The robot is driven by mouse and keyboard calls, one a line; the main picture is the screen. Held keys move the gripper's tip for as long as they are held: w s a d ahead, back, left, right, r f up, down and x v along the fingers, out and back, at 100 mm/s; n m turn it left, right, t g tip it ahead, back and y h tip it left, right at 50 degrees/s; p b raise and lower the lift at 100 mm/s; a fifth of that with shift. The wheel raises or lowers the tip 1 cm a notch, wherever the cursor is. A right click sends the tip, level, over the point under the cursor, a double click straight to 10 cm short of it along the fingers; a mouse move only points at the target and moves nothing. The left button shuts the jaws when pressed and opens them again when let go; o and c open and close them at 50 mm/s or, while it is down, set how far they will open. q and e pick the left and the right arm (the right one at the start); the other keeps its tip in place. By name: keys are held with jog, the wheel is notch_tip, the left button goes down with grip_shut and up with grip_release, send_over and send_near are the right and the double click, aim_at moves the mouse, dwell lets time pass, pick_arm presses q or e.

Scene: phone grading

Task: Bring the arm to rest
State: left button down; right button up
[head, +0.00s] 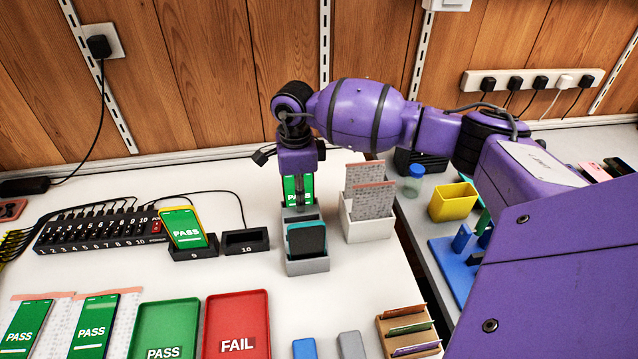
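My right arm, purple, reaches in from the right edge across the back of the white bench. My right gripper (301,176) points down over a grey holder (308,266) at the middle of the bench. A phone with a green PASS screen (291,187) stands at the rear of this holder, directly at the gripper's fingers. The fingers partly cover the phone. Whether they grip it cannot be told from here. A dark phone with a teal edge (306,241) stands in the holder's front slot. My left gripper is not in view.
A yellow-cased PASS phone (183,228) stands on dock 9; dock 10 (246,241) is empty. Green PASS (165,325) and red FAIL (238,312) trays lie in front. A white bin with grey sleeves (368,228) stands close right of the holder. A yellow box (453,202) is further right.

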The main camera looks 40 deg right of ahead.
jog(key=shift+r, duration=0.1)
dwell(0.3)
